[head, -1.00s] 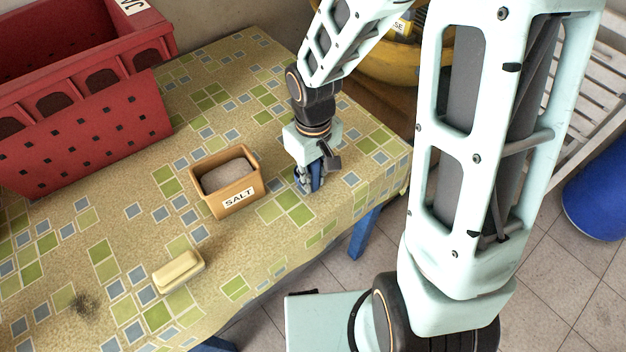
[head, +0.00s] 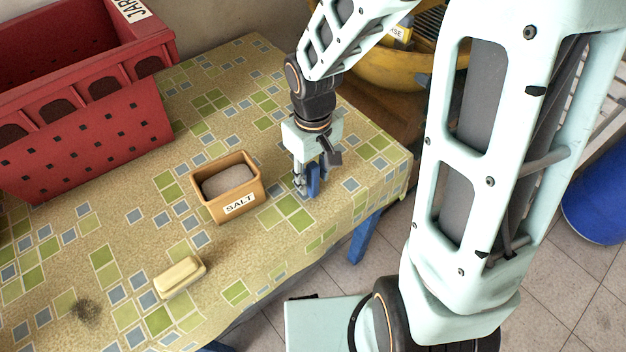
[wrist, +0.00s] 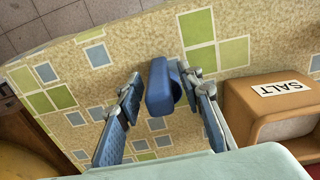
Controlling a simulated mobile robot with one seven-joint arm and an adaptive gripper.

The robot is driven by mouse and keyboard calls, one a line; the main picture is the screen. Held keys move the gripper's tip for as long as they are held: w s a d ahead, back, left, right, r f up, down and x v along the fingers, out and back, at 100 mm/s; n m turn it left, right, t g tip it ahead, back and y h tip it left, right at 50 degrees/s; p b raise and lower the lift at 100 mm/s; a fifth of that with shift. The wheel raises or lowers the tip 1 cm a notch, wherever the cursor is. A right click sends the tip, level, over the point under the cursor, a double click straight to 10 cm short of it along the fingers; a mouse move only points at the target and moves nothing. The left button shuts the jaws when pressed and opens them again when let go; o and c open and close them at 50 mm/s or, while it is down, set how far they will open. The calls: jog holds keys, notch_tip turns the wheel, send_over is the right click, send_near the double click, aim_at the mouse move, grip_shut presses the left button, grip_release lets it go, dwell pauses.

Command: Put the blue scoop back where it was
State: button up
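The blue scoop (wrist: 160,90) is between the two fingers of my gripper (wrist: 162,78) in the wrist view. The fingers are spread, with a clear gap on the left and a narrower one on the right. In the head view the scoop (head: 314,180) shows beside the fingers of my gripper (head: 306,183), low at the table's right side. I cannot tell whether its underside touches the cloth. The salt box (head: 240,204), an open tan box with greyish salt, stands just left of the gripper. It also shows at the right of the wrist view (wrist: 240,108).
A red crate (head: 90,140) stands at the table's back left. A pale yellow block (head: 180,276) lies near the front. The patterned table (head: 225,110) is clear behind the salt box. The table edge is close to the gripper's right.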

notch_tip(320, 180, up, 9)
jog(key=shift+r+p, duration=0.1)
jog(key=shift+p, duration=0.5)
